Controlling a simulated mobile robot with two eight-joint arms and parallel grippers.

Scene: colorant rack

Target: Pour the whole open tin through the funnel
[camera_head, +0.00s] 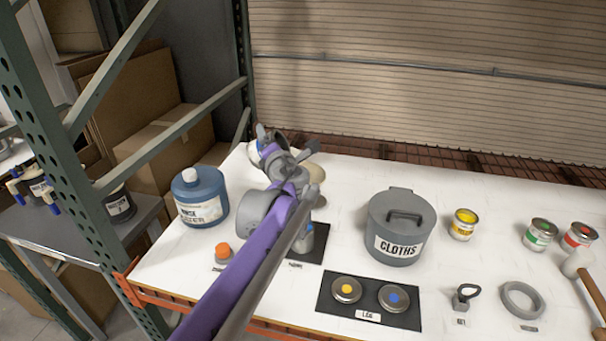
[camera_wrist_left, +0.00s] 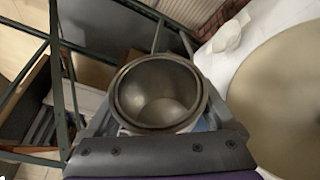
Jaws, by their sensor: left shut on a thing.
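My left gripper (camera_wrist_left: 158,112) is shut on an open tin (camera_wrist_left: 160,85), with a finger on each side of it. In the left wrist view I look into its round mouth; bare grey metal walls and a paler patch at the bottom show. In the head view my left gripper (camera_head: 285,148) is over the back left of the table, and my arm hides much there. A large beige rounded thing (camera_wrist_left: 288,100) is right of the tin in the wrist view; I cannot tell if it is the funnel. Its beige edge shows behind my arm in the head view (camera_head: 317,173). My right gripper is out of view.
A blue jug (camera_head: 199,196) stands left of my arm. A grey cloths bin (camera_head: 400,226) is in the middle. A black mat (camera_head: 369,298) holds two lids. Yellow (camera_head: 463,224), green (camera_head: 539,234) and red (camera_head: 579,236) tins stand right, near a mallet (camera_head: 583,272) and grey ring (camera_head: 522,300).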

